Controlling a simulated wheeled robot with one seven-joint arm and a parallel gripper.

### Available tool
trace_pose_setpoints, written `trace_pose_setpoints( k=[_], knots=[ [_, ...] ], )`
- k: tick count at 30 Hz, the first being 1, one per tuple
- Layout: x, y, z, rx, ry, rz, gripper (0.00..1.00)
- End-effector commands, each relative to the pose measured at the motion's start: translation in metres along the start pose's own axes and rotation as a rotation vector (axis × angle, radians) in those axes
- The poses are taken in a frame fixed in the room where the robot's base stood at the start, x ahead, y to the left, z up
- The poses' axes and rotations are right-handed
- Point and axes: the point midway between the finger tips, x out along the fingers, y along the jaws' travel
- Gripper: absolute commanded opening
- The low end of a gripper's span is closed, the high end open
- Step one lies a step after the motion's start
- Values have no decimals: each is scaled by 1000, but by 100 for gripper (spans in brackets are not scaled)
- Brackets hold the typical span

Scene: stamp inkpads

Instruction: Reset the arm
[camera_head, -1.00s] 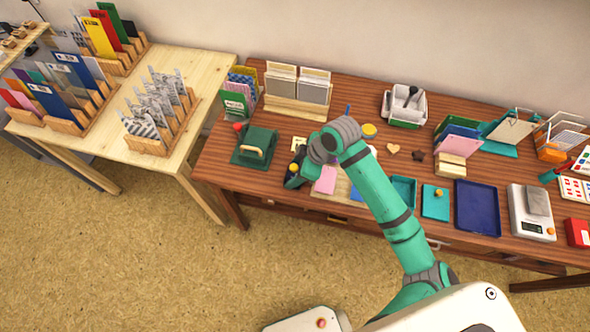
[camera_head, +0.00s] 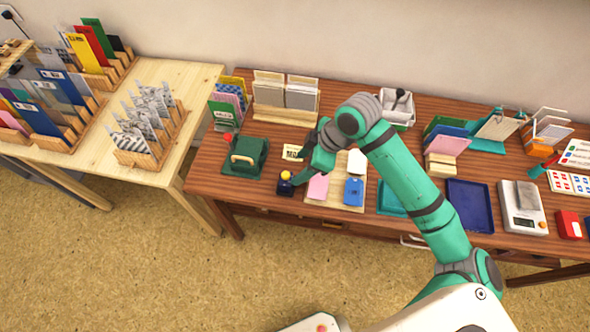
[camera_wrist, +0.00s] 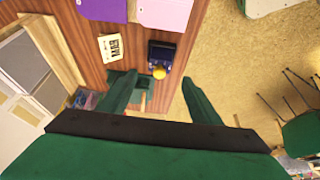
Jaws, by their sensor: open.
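My gripper (camera_head: 302,172) is above the brown table, near a small dark blue block with a yellow knob (camera_head: 285,184). In the wrist view its two green fingers (camera_wrist: 158,80) are spread apart with nothing held between them. The yellow-knobbed block also shows there (camera_wrist: 162,52), beyond the fingertips and apart from them. My arm hides part of the table's middle.
A wooden board (camera_head: 335,196) holds a pink card (camera_head: 318,187) and blue and white pieces. A green handled case (camera_head: 245,156) is to the left. Blue tray (camera_head: 470,205) and scale (camera_head: 522,208) stand right. Card racks stand along the back.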

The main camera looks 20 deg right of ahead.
Motion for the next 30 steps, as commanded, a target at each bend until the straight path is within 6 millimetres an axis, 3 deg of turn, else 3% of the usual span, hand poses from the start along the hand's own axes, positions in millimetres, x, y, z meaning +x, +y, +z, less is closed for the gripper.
trace_pose_setpoints(
  k=[6,23,26,30],
  knots=[
    [-14,0,0,-1,0,-1,58],
    [-14,0,0,0,0,1,58],
    [-14,2,6,19,-1,22,58],
    [-10,13,33,104,5,119,58]
  ],
)
